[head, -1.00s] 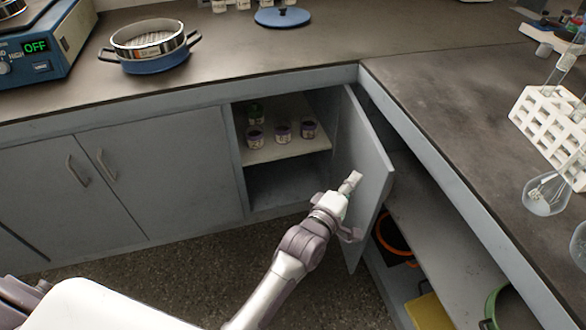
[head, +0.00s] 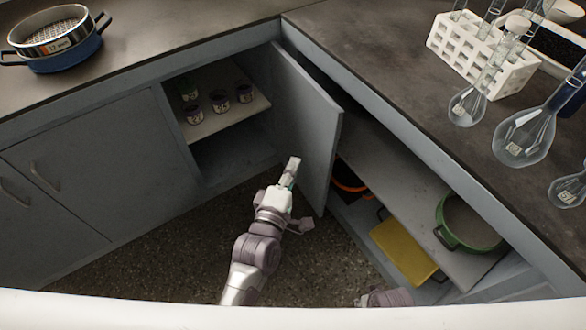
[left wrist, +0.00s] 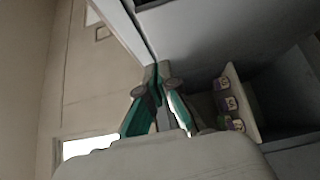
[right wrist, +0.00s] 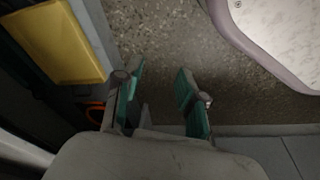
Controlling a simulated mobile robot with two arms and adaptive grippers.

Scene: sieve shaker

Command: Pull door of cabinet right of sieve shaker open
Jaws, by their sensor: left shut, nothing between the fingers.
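The cabinet door (head: 308,125) stands swung wide open at the corner of the counters. Its cabinet shows a shelf (head: 232,119) with several small labelled jars (head: 221,101). My left gripper (head: 292,165) is shut and empty, at the inner side of the open door; whether it touches the door I cannot tell. In the left wrist view its fingertips (left wrist: 158,76) are together, with the jars to their right. My right gripper (right wrist: 155,77) is open and empty above the floor in the right wrist view.
A blue sieve pan (head: 55,40) stands on the left counter. Open shelving on the right holds a green pot (head: 470,225), a yellow board (head: 404,250) and an orange-rimmed item (head: 348,180). Glass flasks (head: 525,130) and a white rack (head: 480,58) stand on the right counter.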

